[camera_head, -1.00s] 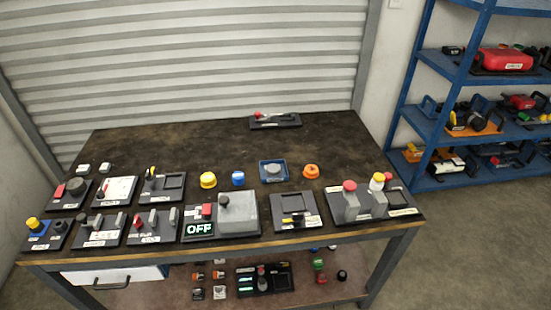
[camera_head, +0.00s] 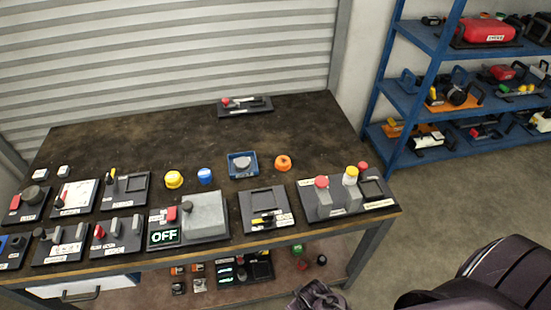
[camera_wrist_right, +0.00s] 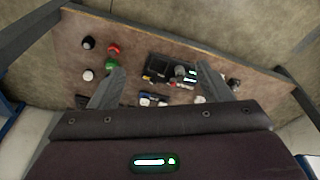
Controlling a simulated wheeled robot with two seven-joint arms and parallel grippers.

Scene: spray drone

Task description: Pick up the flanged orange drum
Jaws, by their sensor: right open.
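The flanged orange drum (camera_head: 283,163) is a small round orange piece. It stands on the dark tabletop, right of a blue tray with a grey round piece (camera_head: 242,165) and behind the board with red and yellow knobs. My right gripper (camera_wrist_right: 160,82) is open and empty in the wrist view, with its two fingers spread over the lower shelf's items. In the head view my right gripper (camera_head: 318,297) shows only partly at the bottom edge, below and in front of the table. The drum does not show in the wrist view. My left gripper is not in view.
A yellow piece (camera_head: 174,179) and a blue piece (camera_head: 205,176) stand left of the drum. Device boards line the table's front, including the OFF box (camera_head: 190,220) and the knob board (camera_head: 345,197). The tabletop (camera_head: 150,137) behind is mostly clear. Blue shelving (camera_head: 408,100) stands at right.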

